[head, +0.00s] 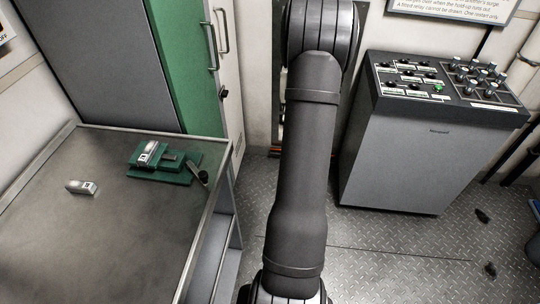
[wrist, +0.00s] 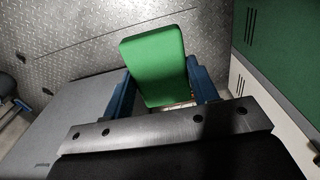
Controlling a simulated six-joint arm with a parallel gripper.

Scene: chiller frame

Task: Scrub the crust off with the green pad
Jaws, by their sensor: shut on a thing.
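In the wrist view my gripper (wrist: 162,92) is shut on a green pad (wrist: 152,62), with a blue finger at each side of it. The pad is a flat rectangle with rounded corners and its broad face shows to the camera. In the head view my dark arm stands in the middle, and the gripper and pad cannot be made out there. I cannot make out any crust in either view.
A metal-topped table (head: 60,225) at left bears a dark green holder (head: 178,178) and a small silver block (head: 81,187). A control console (head: 415,150) stands at right. A grey and green cabinet (head: 115,60) stands behind the table. Floor shows between table and console.

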